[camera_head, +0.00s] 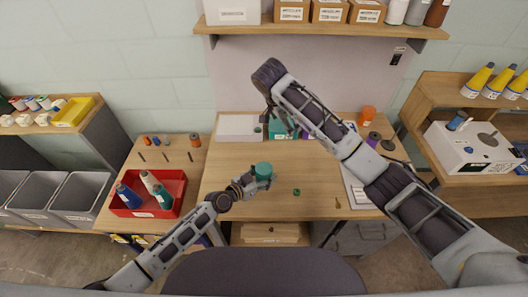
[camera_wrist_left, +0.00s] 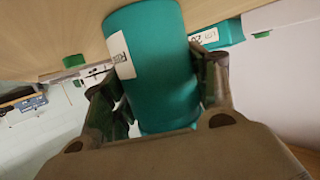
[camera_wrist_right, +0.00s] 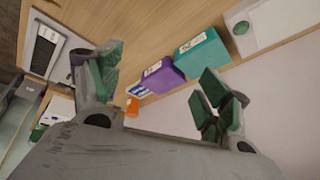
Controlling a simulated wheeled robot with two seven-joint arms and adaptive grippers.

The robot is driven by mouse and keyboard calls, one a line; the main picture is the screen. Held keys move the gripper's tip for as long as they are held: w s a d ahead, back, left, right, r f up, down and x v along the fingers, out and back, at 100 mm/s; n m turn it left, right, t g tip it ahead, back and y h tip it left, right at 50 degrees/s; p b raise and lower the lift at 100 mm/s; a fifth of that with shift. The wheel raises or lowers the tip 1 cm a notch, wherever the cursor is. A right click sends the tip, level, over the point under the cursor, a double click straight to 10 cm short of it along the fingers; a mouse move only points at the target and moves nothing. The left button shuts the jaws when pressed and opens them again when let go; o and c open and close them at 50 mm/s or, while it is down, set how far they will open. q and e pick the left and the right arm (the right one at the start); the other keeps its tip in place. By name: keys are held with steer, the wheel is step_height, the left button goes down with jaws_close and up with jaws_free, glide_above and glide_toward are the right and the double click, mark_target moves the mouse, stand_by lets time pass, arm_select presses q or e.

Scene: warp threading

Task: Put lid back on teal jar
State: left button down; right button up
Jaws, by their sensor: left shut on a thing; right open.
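The teal jar (camera_head: 263,170) is held in my left gripper, above the middle-left of the table. In the left wrist view the jar (camera_wrist_left: 155,60) fills the space between the fingers, with a white label on its side. My left gripper (camera_head: 258,180) is shut on it. A small green lid-like piece (camera_head: 296,192) lies on the table to the right of the jar. Whether the jar's mouth is open is too small to tell. My right gripper is open and empty in the right wrist view (camera_wrist_right: 163,90), its fingers spread over the back of the table.
A white tray (camera_head: 233,136) at the back left has a small green round piece (camera_wrist_right: 241,27) on it. A teal box (camera_wrist_right: 202,55) and a purple box (camera_wrist_right: 164,76) stand at the back. A red bin (camera_head: 126,210) with spools is at left. The front middle table is mostly clear.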

step_height(320, 180, down, 2)
steer(key=s+n, duration=0.1)
steer(key=n, duration=0.4)
steer(key=n+g+y, duration=0.2)
steer(key=n+g, duration=0.1)
steer(key=n, duration=1.6)
glide_above(264, 168)
steer(key=d, duration=0.2)
steer(key=f, duration=0.2)
steer(key=w+f, duration=0.1)
steer(key=f, duration=0.1)
steer(key=shift+a+f, duration=0.15)
steer(key=shift+f, duration=0.2)
steer(key=n, duration=0.3)
steer(key=a+n, duration=0.1)
steer(key=n, duration=0.1)
steer(key=shift+s+y, duration=0.4)
steer(key=n, duration=0.4)
steer(key=shift+s+a+g, duration=0.1)
steer(key=shift+a+g, duration=0.2)
steer(key=n, duration=0.5)
steer(key=shift+n, duration=0.3)
steer(key=shift+f, duration=0.25)
steer(key=shift+f, duration=3.8)
